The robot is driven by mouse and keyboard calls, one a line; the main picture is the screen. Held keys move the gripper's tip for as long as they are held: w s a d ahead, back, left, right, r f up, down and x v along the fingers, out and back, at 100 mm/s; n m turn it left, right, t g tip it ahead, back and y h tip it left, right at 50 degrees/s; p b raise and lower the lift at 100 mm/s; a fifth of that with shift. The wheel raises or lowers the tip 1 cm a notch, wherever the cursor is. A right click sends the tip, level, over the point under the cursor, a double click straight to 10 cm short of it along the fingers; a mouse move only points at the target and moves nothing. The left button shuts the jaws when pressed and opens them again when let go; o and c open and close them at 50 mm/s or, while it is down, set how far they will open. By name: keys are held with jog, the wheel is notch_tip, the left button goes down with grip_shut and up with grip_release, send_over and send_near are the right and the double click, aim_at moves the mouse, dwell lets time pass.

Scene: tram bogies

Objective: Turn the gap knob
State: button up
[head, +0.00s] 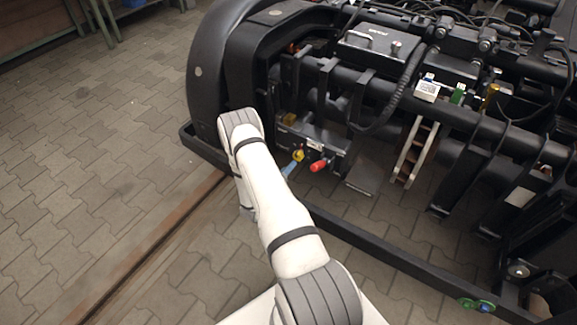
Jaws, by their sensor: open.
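A small dark box (318,140) with a pale label sits low on the black bogie frame, right of my arm. A red knob (319,166) sticks out of its front. A yellow knob (298,155) is just left of the red one, with a light blue piece (289,169) below it. I cannot tell which of these is the gap knob. My white arm reaches up from the bottom and bends at the grey joint left of the box. My gripper is hidden behind the arm.
The black bogie (350,80) fills the upper right, with bars, cables and a hanging ladder-like part (414,152). A low black rail (385,258) runs along its near side. A rusty floor rail (150,245) lies at left. The paved floor (110,130) there is clear.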

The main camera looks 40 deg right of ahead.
aim_at(296, 157)
jog(key=m, duration=0.4)
jog(key=shift+d+m, duration=0.1)
jog(key=shift+m, duration=0.3)
jog(key=m, duration=0.6)
jog(key=shift+d, duration=0.15)
jog(key=shift+m, duration=0.3)
jog(key=b+x, duration=0.2)
jog(key=x, duration=0.4)
jog(key=shift+w+d, duration=0.15)
jog(key=shift+d, duration=0.15)
jog(key=shift+w+d, duration=0.2)
jog(key=shift+d, duration=0.3)
jog(key=shift+r, duration=0.1)
